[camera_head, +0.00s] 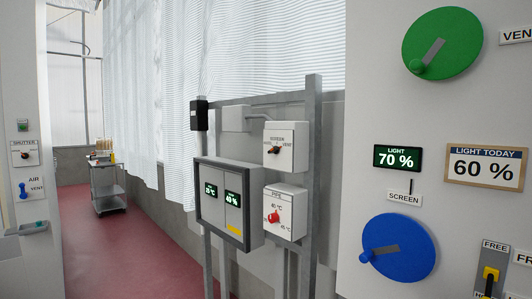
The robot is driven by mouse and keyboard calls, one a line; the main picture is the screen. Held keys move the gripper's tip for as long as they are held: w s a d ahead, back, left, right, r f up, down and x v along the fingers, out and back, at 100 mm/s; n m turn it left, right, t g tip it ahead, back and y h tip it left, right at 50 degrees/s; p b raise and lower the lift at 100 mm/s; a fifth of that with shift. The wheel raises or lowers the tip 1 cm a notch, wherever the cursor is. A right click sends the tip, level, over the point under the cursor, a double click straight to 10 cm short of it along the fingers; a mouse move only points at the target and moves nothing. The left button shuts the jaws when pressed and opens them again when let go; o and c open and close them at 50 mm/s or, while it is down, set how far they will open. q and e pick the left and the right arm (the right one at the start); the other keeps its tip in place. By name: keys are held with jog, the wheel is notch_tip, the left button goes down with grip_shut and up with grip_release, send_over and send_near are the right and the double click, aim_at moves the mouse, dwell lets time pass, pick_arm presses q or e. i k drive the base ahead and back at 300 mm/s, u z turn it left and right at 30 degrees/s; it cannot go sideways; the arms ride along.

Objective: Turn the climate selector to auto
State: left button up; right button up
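No label reading "climate" or "auto" can be made out, so I cannot tell which control is the climate selector. A grey box on the post carries a dark selector knob (273,150) with small labels around it. Below it, a box marked with temperatures carries a red knob (273,217). On the left panel a selector (25,155) under a small "shutter"-like label has a dark knob. Neither of my grippers is in view.
The right panel holds a green wheel (455,38), a blue wheel (410,252), a "LIGHT 70 %" display (397,158), a "LIGHT TODAY 60 %" sign (486,168) and a yellow-handled switch (490,276). A grey cabinet (211,218) hangs mid-view. A cart (107,187) stands on the open red floor (105,255).

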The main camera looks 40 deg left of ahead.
aim_at(275, 150)
jog(key=u, duration=0.2)
jog(key=i, duration=0.3)
jog(key=u, duration=2.2)
jog(key=k, duration=1.3)
jog(key=u, duration=0.9)
jog(key=i, duration=1.05)
jog(key=z, duration=1.05)
jog(key=i, duration=0.9)
jog(key=z, duration=1.05)
